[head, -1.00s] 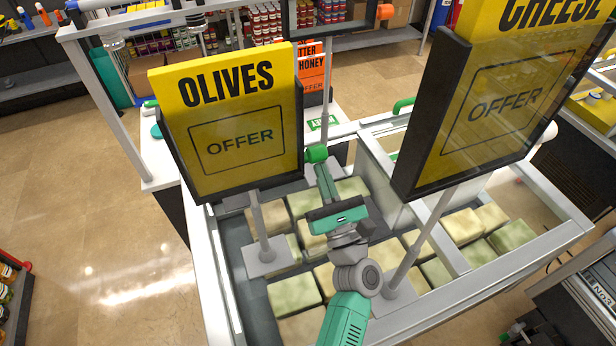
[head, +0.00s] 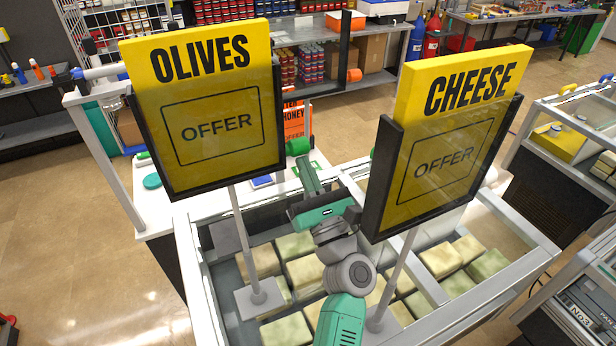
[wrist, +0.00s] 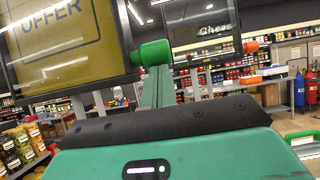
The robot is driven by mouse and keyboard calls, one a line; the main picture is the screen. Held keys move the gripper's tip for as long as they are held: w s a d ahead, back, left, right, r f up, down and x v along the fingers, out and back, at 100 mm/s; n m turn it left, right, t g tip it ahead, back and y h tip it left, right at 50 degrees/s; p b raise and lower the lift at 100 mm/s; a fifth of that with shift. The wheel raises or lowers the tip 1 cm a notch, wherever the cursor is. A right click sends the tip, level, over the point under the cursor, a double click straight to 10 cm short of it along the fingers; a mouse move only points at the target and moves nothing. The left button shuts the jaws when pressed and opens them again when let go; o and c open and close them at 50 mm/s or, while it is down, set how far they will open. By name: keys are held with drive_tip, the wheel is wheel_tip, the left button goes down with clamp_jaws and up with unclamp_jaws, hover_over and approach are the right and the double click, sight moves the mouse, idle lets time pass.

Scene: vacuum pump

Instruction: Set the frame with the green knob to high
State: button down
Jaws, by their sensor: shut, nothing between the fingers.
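The olives frame (head: 215,160) is a yellow OFFER sign in a dark holder on a thin stand, at left in the head view. A green knob (head: 298,146) sits by its lower right edge. The knob also shows in the wrist view (wrist: 152,53), beside the left OFFER sign. My gripper (head: 306,166) is shut and empty, its fingertips just below the knob. Contact looks likely, but I cannot tell for sure. A long piece of the stand's pole (head: 242,240) shows below the frame.
The cheese frame (head: 445,145) stands close on the right of my arm. A farther dark frame has an orange knob (head: 354,75). Pale blocks (head: 440,260) fill the white-rimmed case below. Open floor (head: 90,260) lies at left.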

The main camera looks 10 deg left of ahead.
drive_tip(key=shift+a+r, duration=0.1)
drive_tip(key=shift+r, duration=0.1)
drive_tip(key=w+f+b+v, duration=0.1)
drive_tip(key=b+v, duration=0.4)
drive_tip(key=v, duration=0.8)
drive_tip(key=shift+a+f, duration=0.35)
drive_tip(key=shift+f, duration=0.55)
drive_tip(key=shift+w, duration=0.15)
